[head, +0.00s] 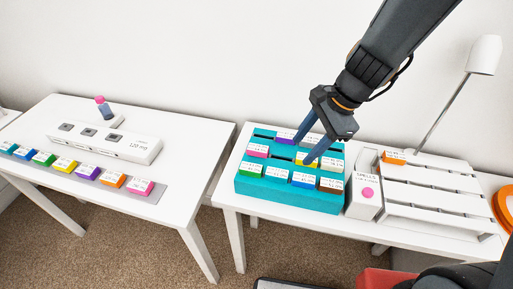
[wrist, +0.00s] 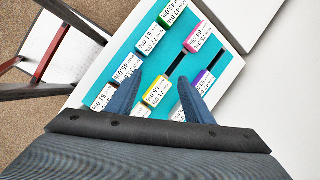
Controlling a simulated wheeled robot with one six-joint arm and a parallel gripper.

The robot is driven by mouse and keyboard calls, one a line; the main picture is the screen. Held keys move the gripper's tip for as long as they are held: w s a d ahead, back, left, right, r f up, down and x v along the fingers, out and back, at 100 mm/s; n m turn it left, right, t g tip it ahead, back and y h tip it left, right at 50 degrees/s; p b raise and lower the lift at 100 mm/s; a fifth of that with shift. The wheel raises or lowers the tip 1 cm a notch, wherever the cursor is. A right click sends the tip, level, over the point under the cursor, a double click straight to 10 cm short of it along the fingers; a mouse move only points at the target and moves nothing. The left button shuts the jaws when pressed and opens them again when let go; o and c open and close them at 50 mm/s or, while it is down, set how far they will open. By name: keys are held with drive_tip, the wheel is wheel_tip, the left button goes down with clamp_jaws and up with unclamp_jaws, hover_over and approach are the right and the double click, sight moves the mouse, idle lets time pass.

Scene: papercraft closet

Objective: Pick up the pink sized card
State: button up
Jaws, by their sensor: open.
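A pink-edged card (head: 257,152) with printed numbers sits in the left end of the teal slotted holder (head: 290,200). It also shows in the wrist view (wrist: 198,38), beyond the fingertips. My gripper (head: 302,153) is open over the holder, to the right of the pink card. In the wrist view, a yellow card (wrist: 157,92) shows between the spread fingers. Purple, green, blue and brown cards stand in other slots, and some slots are empty. Whether the fingers touch any card cannot be told.
A white box with a pink dot (head: 365,195) stands right of the holder. Beyond it is a white slatted rack (head: 430,190) with an orange card (head: 395,157) and a lamp (head: 485,55). The left table (head: 185,145) holds a coloured row with another pink label (head: 139,187).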

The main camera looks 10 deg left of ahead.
sight(258, 147)
drive_tip(key=w+a+m+y+p, duration=0.1)
drive_tip(key=w+a+m+y, duration=0.15)
drive_tip(key=a+m, duration=0.45)
drive_tip(key=shift+n+h, duration=0.25)
drive_tip(key=shift+n, duration=0.05)
drive_tip(key=shift+w+a+r+p+x, duration=0.15)
drive_tip(key=shift+a+p+x, duration=0.1)
drive_tip(key=shift+x, duration=1)
drive_tip(key=shift+w+a+r+p+x, duration=0.1)
drive_tip(key=shift+a+p+x, duration=0.15)
drive_tip(key=shift+x, duration=1.05)
drive_tip(key=shift+w+a+r+p+x, duration=0.15)
drive_tip(key=shift+p+x, duration=0.1)
drive_tip(key=shift+x, duration=1)
drive_tip(key=c, duration=1.1)
drive_tip(key=shift+r, duration=5)
